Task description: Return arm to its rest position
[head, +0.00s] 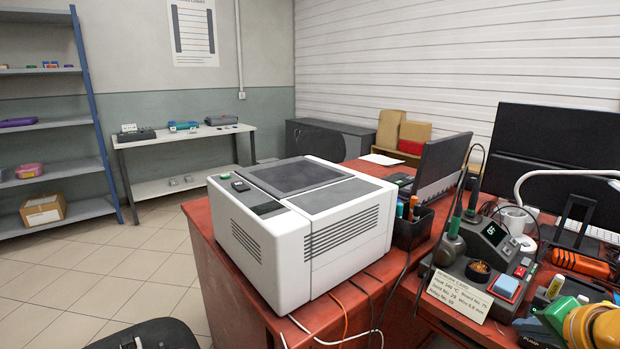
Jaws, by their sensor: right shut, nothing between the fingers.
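My right gripper (132,343) shows only as a small cut-off part at the bottom left edge, in front of a dark rounded shape. It is shut with nothing in it and apart from the red workbench (200,225). The rest of that arm is out of the picture. My left gripper is not in the head view.
A white box-shaped machine (345,240) stands on the workbench. Cables hang at its front. A soldering station (490,245), a pen holder (412,228) and monitors (560,150) crowd the right side. Tiled floor (70,270) is clear at left, before blue-grey shelves (50,210).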

